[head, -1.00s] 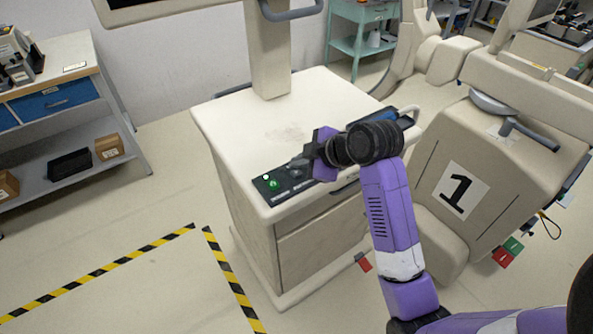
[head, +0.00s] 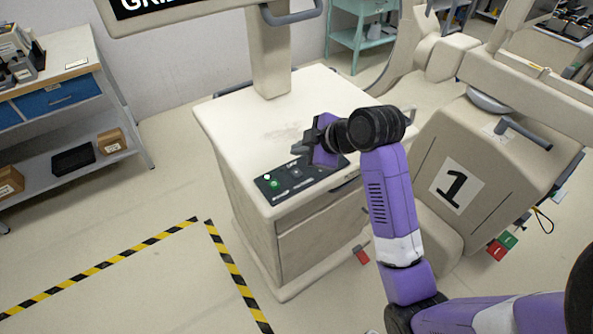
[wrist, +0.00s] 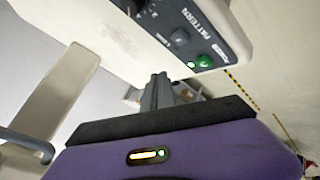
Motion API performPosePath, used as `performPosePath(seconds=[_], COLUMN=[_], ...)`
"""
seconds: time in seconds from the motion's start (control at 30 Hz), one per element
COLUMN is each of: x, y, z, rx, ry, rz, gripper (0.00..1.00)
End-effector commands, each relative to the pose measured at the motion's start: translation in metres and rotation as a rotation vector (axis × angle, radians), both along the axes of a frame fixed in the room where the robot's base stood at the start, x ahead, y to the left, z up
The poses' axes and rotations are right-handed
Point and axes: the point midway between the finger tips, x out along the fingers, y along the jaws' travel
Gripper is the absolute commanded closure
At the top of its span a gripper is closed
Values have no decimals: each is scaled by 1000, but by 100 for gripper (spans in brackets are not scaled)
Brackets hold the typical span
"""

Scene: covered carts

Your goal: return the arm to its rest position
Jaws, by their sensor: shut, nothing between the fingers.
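My gripper (head: 303,148) is at the end of my purple and black arm, above the top of the beige cart (head: 320,88). In the wrist view its two dark fingers (wrist: 158,92) are together with nothing between them. Close to it in the head view lies a black control panel (head: 268,184) with a lit green button, on the cart's front edge. In the wrist view the panel (wrist: 222,40) shows the word "PATTERN" and the green button. The gripper appears apart from the panel.
A beige machine body marked "1" (head: 433,205) stands close to the right of my arm. A post (head: 270,60) with a screen rises from the cart's back. A shelf unit (head: 110,158) stands at the left. The floor inside the yellow-black tape (head: 232,270) is clear.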

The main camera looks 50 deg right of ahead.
Motion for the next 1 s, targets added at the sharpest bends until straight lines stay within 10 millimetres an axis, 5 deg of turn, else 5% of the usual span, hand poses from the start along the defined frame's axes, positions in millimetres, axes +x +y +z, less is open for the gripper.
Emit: performPosePath(seconds=[0.57, 0.83, 1.0], x=[1, 25, 17], y=[-1, -38, -31], z=[1, 57, 65], rx=[17, 91, 206], ry=[-8, -316, -532], rz=[-20, -284, -441], gripper=[100, 100, 100])
